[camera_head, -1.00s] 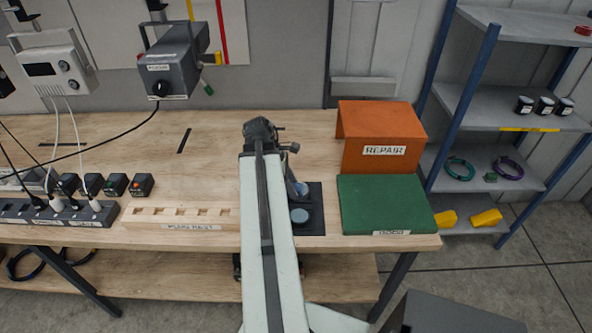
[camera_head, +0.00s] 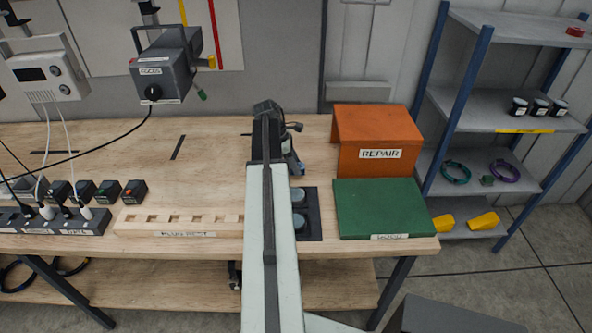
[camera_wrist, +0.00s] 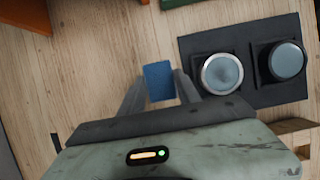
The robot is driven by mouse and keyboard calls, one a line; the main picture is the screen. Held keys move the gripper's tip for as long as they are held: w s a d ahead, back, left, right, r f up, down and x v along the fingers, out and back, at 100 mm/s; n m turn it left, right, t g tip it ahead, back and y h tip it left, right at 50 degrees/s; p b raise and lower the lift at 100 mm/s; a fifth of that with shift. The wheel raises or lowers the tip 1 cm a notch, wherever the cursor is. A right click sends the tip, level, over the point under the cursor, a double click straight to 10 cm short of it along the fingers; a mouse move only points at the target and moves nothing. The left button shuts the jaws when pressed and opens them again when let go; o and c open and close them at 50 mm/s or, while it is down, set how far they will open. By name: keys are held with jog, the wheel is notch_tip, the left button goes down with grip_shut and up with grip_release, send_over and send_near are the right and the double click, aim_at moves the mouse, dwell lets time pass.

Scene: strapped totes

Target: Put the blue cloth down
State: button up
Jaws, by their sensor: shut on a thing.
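The blue cloth (camera_wrist: 159,81) shows in the wrist view as a small blue rectangle between the two fingertips. My gripper (camera_wrist: 160,90) is shut on it, over the wooden bench top. Whether the cloth touches the bench or hangs above it I cannot tell. In the head view my gripper (camera_head: 288,160) is at the far end of my arm, left of the orange box, and the cloth is hard to make out there.
A black mat (camera_wrist: 190,56) with two round grey-blue pieces lies beside my gripper. The orange REPAIR box (camera_head: 375,150) and green board (camera_head: 385,205) stand to the right. A wooden slotted rack (camera_head: 180,222) lies left. Bare bench (camera_head: 215,165) is free left of my arm.

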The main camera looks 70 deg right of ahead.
jog(key=shift+w+d, duration=0.25)
jog(key=shift+d, duration=0.35)
jog(key=f+b, duration=0.4)
jog(key=shift+w+d, duration=0.1)
jog(key=shift+d, duration=0.15)
jog(key=shift+r, duration=0.2)
jog(key=shift+f, duration=0.15)
jog(key=o, duration=1.2)
